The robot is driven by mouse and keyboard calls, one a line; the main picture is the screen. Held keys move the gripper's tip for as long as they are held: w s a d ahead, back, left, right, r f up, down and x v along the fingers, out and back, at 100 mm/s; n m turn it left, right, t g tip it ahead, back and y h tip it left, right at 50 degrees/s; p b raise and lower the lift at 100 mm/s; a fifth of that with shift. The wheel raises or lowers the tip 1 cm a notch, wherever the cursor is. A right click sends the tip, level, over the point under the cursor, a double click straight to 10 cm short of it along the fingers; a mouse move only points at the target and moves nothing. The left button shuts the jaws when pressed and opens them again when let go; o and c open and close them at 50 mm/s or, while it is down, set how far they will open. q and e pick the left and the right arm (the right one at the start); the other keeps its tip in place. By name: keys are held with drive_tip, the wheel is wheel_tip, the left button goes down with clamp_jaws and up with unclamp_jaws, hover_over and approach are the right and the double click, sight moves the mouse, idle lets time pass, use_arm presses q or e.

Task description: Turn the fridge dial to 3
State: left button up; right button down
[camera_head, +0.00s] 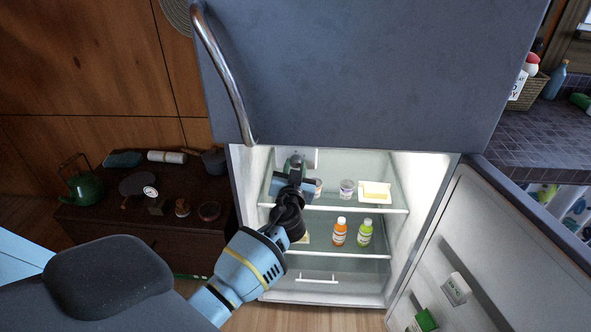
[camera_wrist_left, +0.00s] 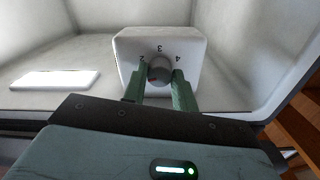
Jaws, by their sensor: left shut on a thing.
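The fridge dial (camera_wrist_left: 159,69) is a small grey knob on a white box (camera_wrist_left: 194,48) inside the fridge, near its top. In the head view my left gripper (camera_head: 296,164) reaches into the upper left of the open fridge and hides the dial; part of the white box (camera_head: 311,156) shows. My right gripper is not in view.
The fridge door (camera_head: 480,260) stands open on the right. Glass shelves hold an orange bottle (camera_head: 340,232), a green bottle (camera_head: 364,233), a jar (camera_head: 346,189) and a butter dish (camera_head: 375,191). The upper door's handle (camera_head: 225,75) hangs above left. A dark low cabinet (camera_head: 110,215) stands left.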

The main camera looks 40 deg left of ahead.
use_arm(q)
drive_tip(key=m, duration=0.2)
drive_tip(key=shift+m, duration=0.4)
drive_tip(key=m, duration=0.2)
drive_tip(key=shift+m, duration=0.4)
drive_tip(key=m, duration=0.5)
drive_tip(key=shift+r, duration=0.1)
drive_tip(key=m+p, duration=0.1)
drive_tip(key=m, duration=0.4)
drive_tip(key=shift+r+m, duration=0.1)
drive_tip(key=shift+m, duration=0.3)
drive_tip(key=m+p, duration=0.1)
drive_tip(key=m, duration=0.2)
drive_tip(key=shift+m, duration=0.8)
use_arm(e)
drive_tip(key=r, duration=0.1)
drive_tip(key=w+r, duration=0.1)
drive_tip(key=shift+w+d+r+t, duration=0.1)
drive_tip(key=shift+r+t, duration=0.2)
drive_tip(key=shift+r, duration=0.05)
use_arm(q)
drive_tip(key=shift+p, duration=0.3)
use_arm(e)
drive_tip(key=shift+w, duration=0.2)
use_arm(q)
drive_tip(key=o, duration=1)
drive_tip(key=shift+c, duration=0.2)
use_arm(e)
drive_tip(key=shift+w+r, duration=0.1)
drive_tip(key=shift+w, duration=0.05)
